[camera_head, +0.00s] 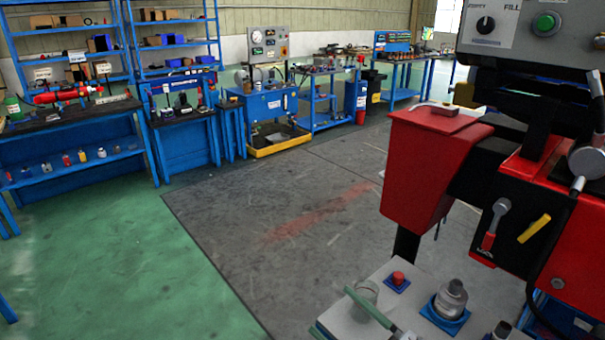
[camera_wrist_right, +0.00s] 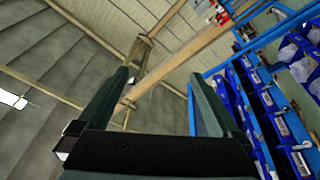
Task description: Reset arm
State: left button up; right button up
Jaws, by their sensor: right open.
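My right gripper (camera_head: 333,308) shows at the bottom of the head view, in front of the grey-topped stand. Its dark green fingers are spread apart, and most of the arm behind them is out of frame. In the right wrist view my right gripper (camera_wrist_right: 158,80) is open, with nothing between its fingers. The wrist camera looks past them towards the wall, wooden beams and blue bins. My left gripper is in neither view.
A grey-topped stand (camera_head: 385,275) carries a red-capped item (camera_head: 397,279) and a metal bottle (camera_head: 451,299) close to my right gripper. A large red machine (camera_head: 425,165) fills the right side. Blue workbenches (camera_head: 75,150) line the back left. The floor (camera_head: 270,215) between is clear.

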jog(key=s+d+f+m+h+p, duration=0.1)
jog(key=s+d+f+m+h, duration=0.25)
jog(key=f+m+h, duration=0.3)
jog(key=s+d+f+m+h+p, duration=0.1)
jog(key=s+d+f+m+h, duration=0.1)
jog(key=d+f+m+h, duration=0.4)
jog(key=s+f+m+g, duration=0.2)
jog(key=s+f+g, duration=0.2)
jog(key=s+f, duration=0.5)
jog(key=shift+s+d+f+g+h+p, duration=0.3)
jog(key=shift+d+h+p, duration=0.05)
jog(key=shift+d, duration=0.05)
